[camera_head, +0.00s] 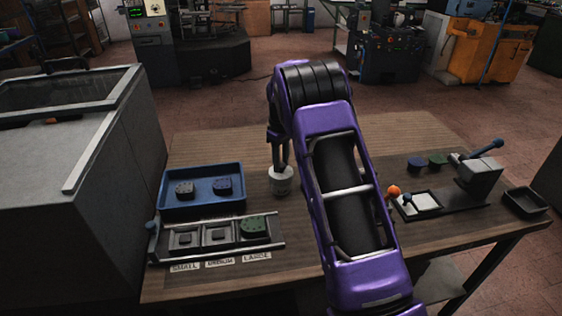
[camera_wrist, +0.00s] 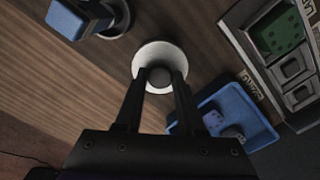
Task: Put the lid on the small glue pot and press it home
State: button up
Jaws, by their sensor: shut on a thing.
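The small glue pot (camera_head: 281,184) is a whitish cylinder standing upright on the wooden table, right of the blue tray. My gripper (camera_head: 279,165) points straight down over it. In the wrist view, my gripper's fingertips (camera_wrist: 161,76) are closed on a dark grey round part, which I take for the lid's knob (camera_wrist: 158,79). It lies within a pale round rim (camera_wrist: 150,50) below the fingers. The fingers hide part of the rim. I cannot tell whether the lid is seated, tilted or just above the pot.
The blue tray (camera_head: 204,208) holds a grey and a blue piece. In front is a railed holder (camera_head: 205,248) with a green piece (camera_head: 255,227). A lever press (camera_head: 478,177), an orange ball (camera_head: 393,191) and a black tray (camera_head: 525,203) stand right. A grey cabinet (camera_head: 75,190) stands left.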

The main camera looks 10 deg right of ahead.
jog(key=shift+f+b, duration=0.3)
jog(key=shift+f, duration=0.45)
dwell(1.1)
jog(key=o, duration=1.5)
jog(key=shift+r+p, duration=0.85)
jog(key=shift+r, duration=2.7)
jog(key=shift+r, duration=0.1)
